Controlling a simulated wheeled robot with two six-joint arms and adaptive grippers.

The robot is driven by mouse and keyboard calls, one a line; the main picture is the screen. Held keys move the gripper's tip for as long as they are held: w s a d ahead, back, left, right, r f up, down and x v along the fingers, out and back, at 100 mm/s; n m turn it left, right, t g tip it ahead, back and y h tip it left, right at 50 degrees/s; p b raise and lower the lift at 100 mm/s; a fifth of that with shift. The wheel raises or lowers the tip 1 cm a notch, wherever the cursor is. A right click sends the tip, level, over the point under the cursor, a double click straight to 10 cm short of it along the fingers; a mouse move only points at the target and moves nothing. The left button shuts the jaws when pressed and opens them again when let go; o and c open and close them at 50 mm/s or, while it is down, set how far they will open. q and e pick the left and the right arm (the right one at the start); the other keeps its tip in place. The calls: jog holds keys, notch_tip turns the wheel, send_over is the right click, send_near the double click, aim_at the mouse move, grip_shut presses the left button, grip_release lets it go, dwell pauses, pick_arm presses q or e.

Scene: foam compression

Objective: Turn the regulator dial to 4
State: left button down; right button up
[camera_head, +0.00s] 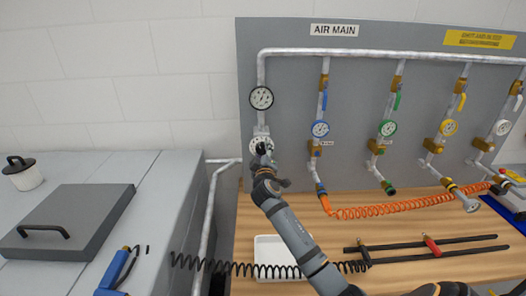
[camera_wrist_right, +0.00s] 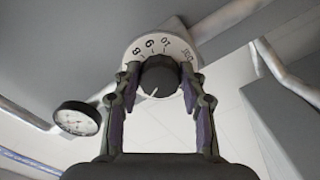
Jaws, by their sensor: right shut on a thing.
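The regulator dial (camera_head: 257,141) is a white disc on the pipe below the upper gauge in the head view. In the right wrist view its white scale (camera_wrist_right: 145,46) shows several numbers and lettering, seen rotated. Its black knob (camera_wrist_right: 160,78) sits between my right fingers, with a pale pointer line toward the lower left of that picture. My right gripper (camera_head: 264,152) reaches up to the dial and is shut on the knob; it also shows in the wrist view (camera_wrist_right: 160,88). In the head view the gripper hides part of the dial. My left gripper is not in view.
A round gauge (camera_head: 261,98) is above the dial. Branch lines with blue, green and yellow gauges stand to the right on the grey panel (camera_head: 285,80). An orange coiled hose (camera_head: 400,209), a white tray (camera_head: 270,245) and black bars (camera_head: 425,255) are near the wooden bench.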

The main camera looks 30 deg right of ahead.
jog(key=shift+f+n, duration=0.1)
jog(key=shift+n, duration=0.2)
dwell(0.4)
jog(key=o, duration=1.2)
jog(key=shift+c, duration=0.2)
jog(key=v, duration=1.2)
jog(key=shift+a, duration=0.1)
